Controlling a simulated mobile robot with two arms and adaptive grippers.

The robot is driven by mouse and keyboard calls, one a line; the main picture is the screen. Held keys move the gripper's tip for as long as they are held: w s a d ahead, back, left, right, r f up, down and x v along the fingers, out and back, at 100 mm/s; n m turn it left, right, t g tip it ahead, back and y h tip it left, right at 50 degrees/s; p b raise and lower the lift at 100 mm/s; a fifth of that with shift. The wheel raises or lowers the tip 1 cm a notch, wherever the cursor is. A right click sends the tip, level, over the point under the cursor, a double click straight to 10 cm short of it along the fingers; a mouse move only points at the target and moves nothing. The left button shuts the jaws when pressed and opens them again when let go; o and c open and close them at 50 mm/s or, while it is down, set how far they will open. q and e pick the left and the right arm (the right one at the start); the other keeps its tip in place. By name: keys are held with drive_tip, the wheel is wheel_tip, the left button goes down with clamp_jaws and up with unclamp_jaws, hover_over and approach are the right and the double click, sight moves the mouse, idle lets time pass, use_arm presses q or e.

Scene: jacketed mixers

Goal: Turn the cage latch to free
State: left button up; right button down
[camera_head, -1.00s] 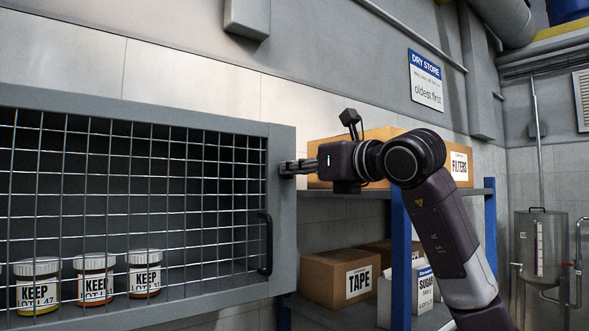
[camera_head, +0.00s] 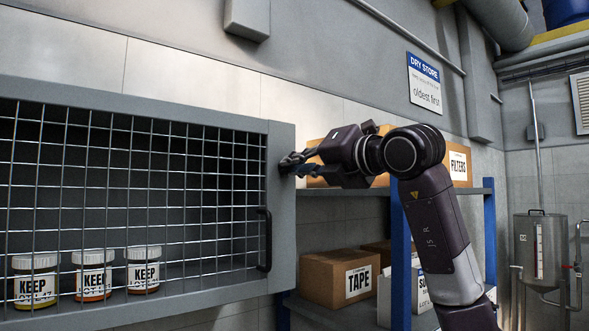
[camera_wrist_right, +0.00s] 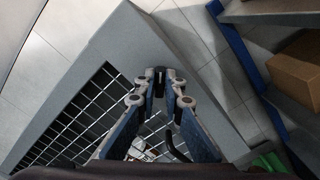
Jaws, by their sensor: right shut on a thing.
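The wire-mesh cage (camera_head: 282,220) fills the left of the head view, with a grey frame and its door closed. My right gripper (camera_head: 290,163) is at the frame's right edge, above the black door handle (camera_head: 264,240). Its fingers are closed together there and rolled over to a slant. In the right wrist view the gripper's fingertips (camera_wrist_right: 160,84) pinch a small dark piece, the latch (camera_wrist_right: 160,74), against the grey frame. The fingers hide most of the latch, so its exact angle cannot be told. My left gripper is not in view.
Several KEEP jars (camera_head: 92,276) stand inside the cage behind the mesh. To the right, a blue-post shelf (camera_head: 401,255) holds a FILTERS box (camera_head: 459,166) and a TAPE box (camera_head: 340,278) close to my right arm. A steel vessel (camera_head: 540,255) stands far right.

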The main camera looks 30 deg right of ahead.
drive_tip(key=m+b, duration=0.1)
drive_tip(key=m, duration=0.3)
drive_tip(key=shift+f+m, duration=0.15)
drive_tip(key=shift+m, duration=0.15)
drive_tip(key=m+b, duration=0.1)
drive_tip(key=m, duration=0.3)
drive_tip(key=shift+m, duration=0.4)
drive_tip(key=c, duration=2)
unclamp_jaws()
drive_tip(key=shift+c, duration=0.2)
drive_tip(key=s+d, duration=0.1)
drive_tip(key=s, duration=1.1)
drive_tip(key=shift+w+f, duration=0.1)
